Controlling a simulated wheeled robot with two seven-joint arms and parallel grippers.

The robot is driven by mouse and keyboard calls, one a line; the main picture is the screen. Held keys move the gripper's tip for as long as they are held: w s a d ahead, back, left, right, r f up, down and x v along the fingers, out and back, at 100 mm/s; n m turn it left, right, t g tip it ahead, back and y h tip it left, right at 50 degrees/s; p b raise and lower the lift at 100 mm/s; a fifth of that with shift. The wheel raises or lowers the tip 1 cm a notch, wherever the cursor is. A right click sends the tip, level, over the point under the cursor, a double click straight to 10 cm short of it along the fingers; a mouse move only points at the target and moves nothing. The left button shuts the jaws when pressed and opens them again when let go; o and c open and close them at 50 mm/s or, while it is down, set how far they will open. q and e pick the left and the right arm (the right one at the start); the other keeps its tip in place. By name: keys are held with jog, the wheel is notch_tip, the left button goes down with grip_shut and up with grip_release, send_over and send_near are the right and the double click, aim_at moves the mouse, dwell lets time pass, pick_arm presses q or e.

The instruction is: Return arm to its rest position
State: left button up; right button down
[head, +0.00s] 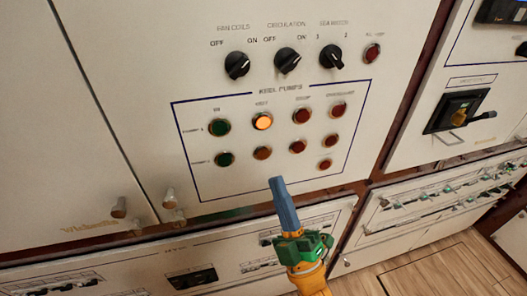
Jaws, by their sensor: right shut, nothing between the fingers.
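My right gripper (281,190) comes up from the bottom of the head view, with blue fingers shut together and a green and yellow wrist behind them. Nothing is between the fingers. Its tip overlaps the lower edge of the keel pumps panel (215,188) in the picture; I cannot tell how far it is from the panel surface. My left gripper is not in view.
The panel holds a lit orange lamp (262,121), green buttons (219,127) and several red ones. Above are black rotary knobs (288,61). Cabinet door knobs (118,207) stick out at left. Breaker rows (440,190) lie lower right. Wooden floor (425,272) shows at bottom right.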

dwell(0.5)
jog(key=d+f+m+g+h, duration=0.2)
jog(key=f+m+g+h, duration=0.25)
jog(key=f, duration=1.15)
jog(key=d+f+m+g+h, duration=0.3)
jog(key=f+g+h, duration=0.15)
jog(key=f, duration=1.15)
jog(key=s+d+f+m+g+h, duration=0.1)
jog(key=s+d+f+m+g, duration=0.25)
jog(key=s+f, duration=0.55)
jog(key=s+d+f+m+g+h, duration=0.2)
jog(key=s+d+f+g, duration=0.3)
jog(key=s+f, duration=0.3)
jog(key=s+d+f+m+g, duration=0.1)
jog(key=s+d+f+g, duration=0.1)
jog(key=s, duration=0.4)
jog(key=s+d+f+m+g+h, duration=0.1)
jog(key=s+d+g, duration=0.1)
jog(key=s, duration=0.5)
jog(key=shift+d+f+m+g, duration=0.15)
jog(key=shift+f+m+g, duration=0.25)
jog(key=shift+g, duration=0.05)
